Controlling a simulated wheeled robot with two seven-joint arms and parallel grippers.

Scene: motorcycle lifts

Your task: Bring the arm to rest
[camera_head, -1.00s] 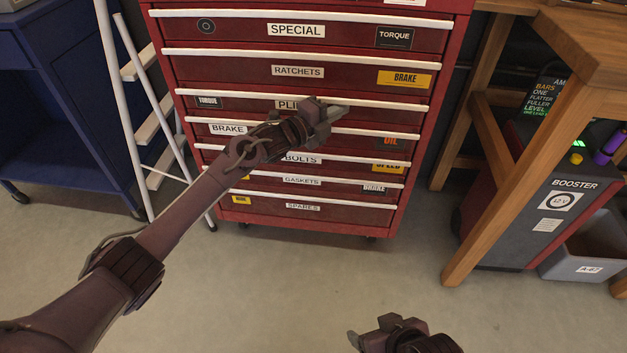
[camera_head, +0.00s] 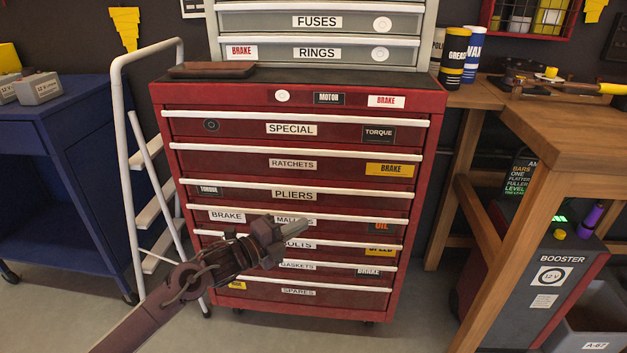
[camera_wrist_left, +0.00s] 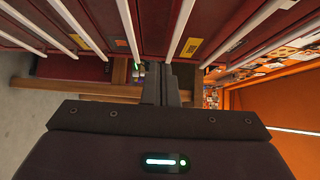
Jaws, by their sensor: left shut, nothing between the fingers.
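My left arm comes in from the lower left in the head view. Its gripper (camera_head: 291,232) is in front of the lower drawers of the red tool cabinet (camera_head: 415,200), covering part of the labels there. The fingers are shut with nothing between them. In the left wrist view the two fingers (camera_wrist_left: 160,84) lie together, pointing away from the wrist. My right gripper is out of view.
A white stepladder (camera_head: 120,130) and a blue cart (camera_head: 75,150) stand left of the cabinet. A wooden workbench (camera_head: 560,140) stands right, with a booster unit (camera_head: 562,260) and a grey bin (camera_head: 590,322) below. Bare floor (camera_head: 400,325) shows in front.

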